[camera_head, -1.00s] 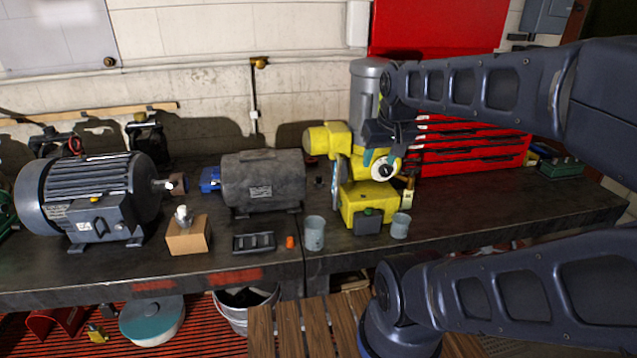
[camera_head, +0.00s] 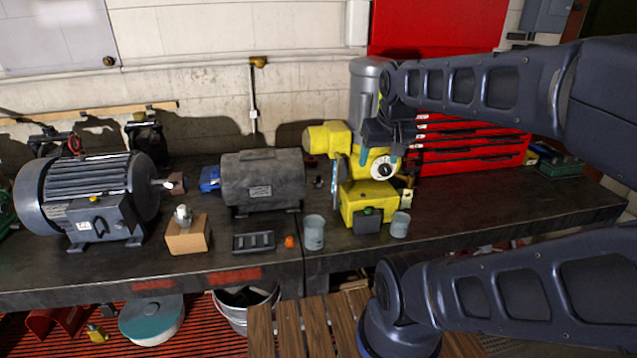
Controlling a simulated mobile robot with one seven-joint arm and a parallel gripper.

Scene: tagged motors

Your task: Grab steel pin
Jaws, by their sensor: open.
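A small silver metal piece (camera_head: 183,215) stands upright on a light wooden block (camera_head: 188,237) at the left front of the bench. It looks like the steel pin, though its fine shape is too small to tell. My gripper (camera_head: 378,163) is well to its right and higher, in front of the yellow machine (camera_head: 365,203). Its two teal-tipped fingers point down and are apart, with the machine's round dial behind them. The gripper appears empty.
A large dark motor (camera_head: 88,200) stands left of the block and a grey motor (camera_head: 263,182) to its right. A black slotted tray (camera_head: 254,242), an orange piece (camera_head: 290,242) and two grey cups (camera_head: 314,233) (camera_head: 400,225) line the front. A red tool chest (camera_head: 470,153) stands behind my arm.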

